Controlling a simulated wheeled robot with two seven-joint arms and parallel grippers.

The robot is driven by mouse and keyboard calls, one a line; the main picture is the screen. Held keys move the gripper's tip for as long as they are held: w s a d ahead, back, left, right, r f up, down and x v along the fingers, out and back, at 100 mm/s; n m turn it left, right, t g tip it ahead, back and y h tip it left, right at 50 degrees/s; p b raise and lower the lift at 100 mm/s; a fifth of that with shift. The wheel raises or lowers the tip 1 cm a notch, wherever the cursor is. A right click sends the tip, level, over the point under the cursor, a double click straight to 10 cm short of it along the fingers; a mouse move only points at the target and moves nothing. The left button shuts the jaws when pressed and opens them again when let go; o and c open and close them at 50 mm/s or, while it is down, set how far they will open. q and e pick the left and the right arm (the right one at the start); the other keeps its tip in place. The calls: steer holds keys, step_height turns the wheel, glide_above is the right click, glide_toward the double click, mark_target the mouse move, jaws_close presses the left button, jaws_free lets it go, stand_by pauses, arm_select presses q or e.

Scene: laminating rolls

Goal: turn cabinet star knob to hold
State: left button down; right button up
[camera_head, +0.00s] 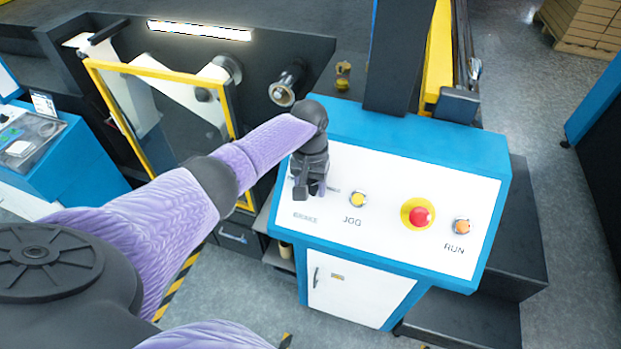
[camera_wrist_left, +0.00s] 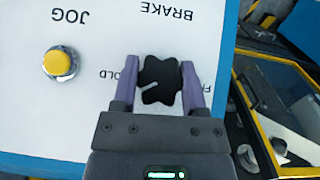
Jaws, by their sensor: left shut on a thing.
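The black star knob (camera_wrist_left: 159,80) sits on the white sloped panel of the blue cabinet, near the BRAKE label. A light pointer line on it points toward the lower left in the left wrist view, on the side of the partly hidden "OLD" lettering. My left gripper (camera_wrist_left: 158,90) is shut on the knob, with one purple finger on each side. In the head view my left gripper (camera_head: 309,190) reaches down to the left end of the panel and hides most of the knob. My right gripper is not in view.
To the right on the panel (camera_head: 390,235) are the yellow JOG button (camera_head: 358,199), the red emergency button (camera_head: 420,216) and the orange RUN button (camera_head: 462,227). A dark post (camera_head: 395,55) rises behind the panel. A yellow-framed machine guard (camera_head: 160,72) stands at the left.

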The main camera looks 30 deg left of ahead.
arm_select(q)
steer(key=shift+m+y+p, duration=0.6)
steer(key=shift+m+y, duration=0.6)
steer(key=shift+m+y+p, duration=0.4)
steer(key=shift+m+y, duration=0.7)
steer(key=shift+f, duration=0.1)
steer(key=shift+c, duration=0.6)
jaws_free()
steer(key=p+v, duration=0.1)
steer(key=v, duration=0.9)
steer(key=shift+w+d+f, duration=0.1)
steer(key=shift+d, duration=0.05)
